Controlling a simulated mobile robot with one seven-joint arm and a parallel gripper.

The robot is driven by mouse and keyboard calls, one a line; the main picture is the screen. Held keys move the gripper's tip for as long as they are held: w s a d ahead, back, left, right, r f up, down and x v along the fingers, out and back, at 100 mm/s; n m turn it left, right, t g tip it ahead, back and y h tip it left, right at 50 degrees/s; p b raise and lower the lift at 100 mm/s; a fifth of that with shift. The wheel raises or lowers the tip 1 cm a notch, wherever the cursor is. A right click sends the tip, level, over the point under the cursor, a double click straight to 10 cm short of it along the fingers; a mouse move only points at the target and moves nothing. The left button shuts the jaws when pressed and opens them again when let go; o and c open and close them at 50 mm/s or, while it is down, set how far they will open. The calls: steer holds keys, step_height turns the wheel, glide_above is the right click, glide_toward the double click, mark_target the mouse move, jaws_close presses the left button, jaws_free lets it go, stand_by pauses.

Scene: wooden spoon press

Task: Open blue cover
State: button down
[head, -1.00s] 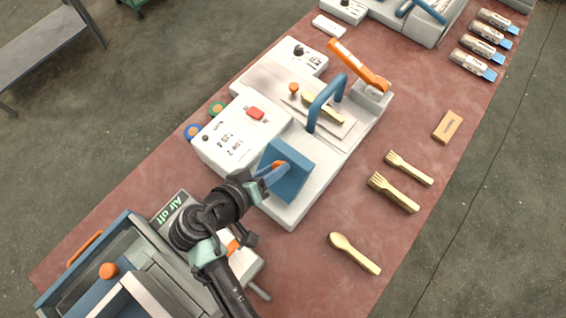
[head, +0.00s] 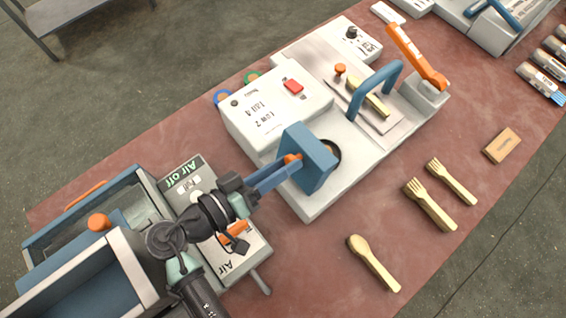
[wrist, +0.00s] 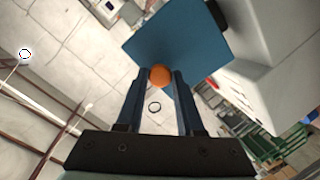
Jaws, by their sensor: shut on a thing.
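The blue cover (head: 314,160) is a flat square plate on the front part of the white press machine (head: 318,198). It is tilted up, and a dark round opening (head: 333,151) shows behind its right edge. My gripper (head: 290,165) is shut on the orange knob (head: 293,158) on the cover's near face. In the wrist view the orange knob (wrist: 159,76) sits between the two blue fingertips (wrist: 159,82), with the blue cover (wrist: 180,45) beyond it. The cover's hinge is not clearly visible.
A wooden spoon (head: 373,262) and two wooden forks (head: 430,204) lie on the reddish table (head: 330,240) to the right. A blue arched handle (head: 375,88) and an orange lever (head: 416,57) stand farther back on the machine. The "Air off" box (head: 185,180) is at the left.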

steer(key=shift+r, duration=0.1)
steer(key=c, duration=0.5)
jaws_free()
step_height(320, 180, up, 10)
steer(key=shift+f+b, duration=0.1)
steer(key=shift+b, duration=0.2)
